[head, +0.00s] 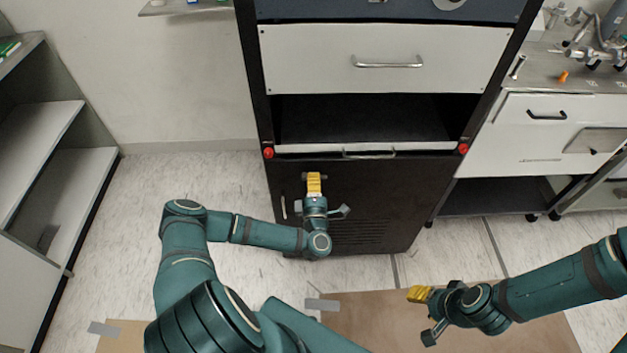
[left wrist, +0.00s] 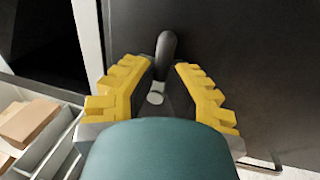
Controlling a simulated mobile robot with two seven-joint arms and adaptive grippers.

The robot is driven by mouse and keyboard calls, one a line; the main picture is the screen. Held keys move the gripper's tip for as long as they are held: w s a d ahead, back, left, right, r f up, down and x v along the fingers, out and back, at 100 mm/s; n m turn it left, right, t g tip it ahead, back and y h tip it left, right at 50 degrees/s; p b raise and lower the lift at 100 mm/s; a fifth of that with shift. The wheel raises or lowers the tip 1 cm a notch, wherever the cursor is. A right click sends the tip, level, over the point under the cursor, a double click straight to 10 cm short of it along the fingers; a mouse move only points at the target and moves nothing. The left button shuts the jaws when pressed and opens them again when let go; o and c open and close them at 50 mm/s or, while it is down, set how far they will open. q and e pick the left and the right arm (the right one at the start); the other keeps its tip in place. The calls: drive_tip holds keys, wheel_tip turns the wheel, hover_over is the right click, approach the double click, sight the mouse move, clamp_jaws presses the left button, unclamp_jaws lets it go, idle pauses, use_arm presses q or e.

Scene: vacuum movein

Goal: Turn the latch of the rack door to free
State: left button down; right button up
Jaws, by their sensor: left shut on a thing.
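The latch (left wrist: 166,52) is a dark grey rounded lever on the black rack door (left wrist: 240,60). It points roughly up in the left wrist view, with a small pale disc near its lower end. My left gripper (left wrist: 168,78) has its yellow fingers on either side of the latch and is shut on it. In the head view my left gripper (head: 314,180) is at the upper part of the rack door (head: 390,205) and hides most of the latch. My right gripper (head: 414,294) is apart from the rack at lower right; its jaw gap is not clear.
Above the door is an open black bay with a white tray front (head: 420,148) and red knobs at both sides. A white drawer (head: 450,58) is above that. Shelves (head: 60,190) stand at left, a workbench (head: 590,80) at right.

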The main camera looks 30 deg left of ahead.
use_arm(q)
drive_tip(key=shift+r, duration=0.1)
drive_tip(key=c, duration=1)
unclamp_jaws()
drive_tip(key=v, duration=1.2)
drive_tip(key=shift+a, duration=0.1)
drive_tip(key=shift+w, duration=0.1)
